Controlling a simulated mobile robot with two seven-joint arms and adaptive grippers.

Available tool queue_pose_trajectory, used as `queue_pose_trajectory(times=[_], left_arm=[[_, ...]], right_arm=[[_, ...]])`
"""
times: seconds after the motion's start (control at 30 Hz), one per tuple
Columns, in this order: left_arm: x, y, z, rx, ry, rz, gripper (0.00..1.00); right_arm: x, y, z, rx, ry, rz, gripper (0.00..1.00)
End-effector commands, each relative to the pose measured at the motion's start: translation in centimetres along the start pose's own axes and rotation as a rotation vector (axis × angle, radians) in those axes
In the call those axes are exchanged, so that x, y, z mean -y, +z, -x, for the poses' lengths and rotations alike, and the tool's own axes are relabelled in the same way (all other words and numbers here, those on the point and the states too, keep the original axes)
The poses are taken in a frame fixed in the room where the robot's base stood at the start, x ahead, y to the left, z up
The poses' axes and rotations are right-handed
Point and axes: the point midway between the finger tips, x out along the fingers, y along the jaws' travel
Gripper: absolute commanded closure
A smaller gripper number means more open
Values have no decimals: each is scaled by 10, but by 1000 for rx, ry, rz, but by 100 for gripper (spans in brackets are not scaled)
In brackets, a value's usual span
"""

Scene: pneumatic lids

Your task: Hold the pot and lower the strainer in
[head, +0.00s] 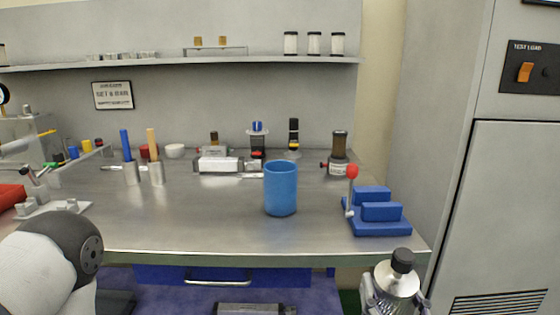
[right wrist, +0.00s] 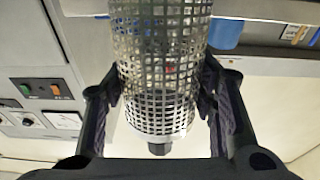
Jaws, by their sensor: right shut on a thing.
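The blue pot (head: 281,190) stands upright on the metal bench near its front edge, open at the top. The strainer is a metal mesh cylinder (right wrist: 160,60) with a black knob (head: 403,260). My right gripper (right wrist: 163,100) is shut on the strainer, with one finger on each side of the mesh. In the head view the strainer (head: 397,280) and right gripper are at the bottom right, in front of the bench edge and apart from the pot. My left arm shows at the bottom left; its gripper is out of the picture.
A blue block stand (head: 377,225) with a red-topped lever (head: 352,172) is right of the pot. Two metal cups with blue and tan handles (head: 132,175) stand to the left. Small devices line the bench back. The bench (head: 190,225) front left of the pot is clear.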

Motion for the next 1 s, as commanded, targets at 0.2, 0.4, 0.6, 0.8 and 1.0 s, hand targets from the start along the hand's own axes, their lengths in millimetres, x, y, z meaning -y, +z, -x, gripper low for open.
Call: queue_pose_trajectory(times=[0.2,0.4,0.6,0.8,1.0], left_arm=[[0,7,-9,31,-1,0,53],[0,6,-7,26,-1,0,53],[0,6,-7,26,-1,0,53],[0,6,-7,26,-1,0,53],[0,6,-7,26,-1,0,53]], right_arm=[[18,-28,-33,-6,-2,-2,82],[42,-70,-79,-11,-1,-1,82],[66,-111,-124,-11,-1,-1,82],[90,-150,-170,-10,0,-1,82],[114,-190,-216,-10,1,-1,82]])
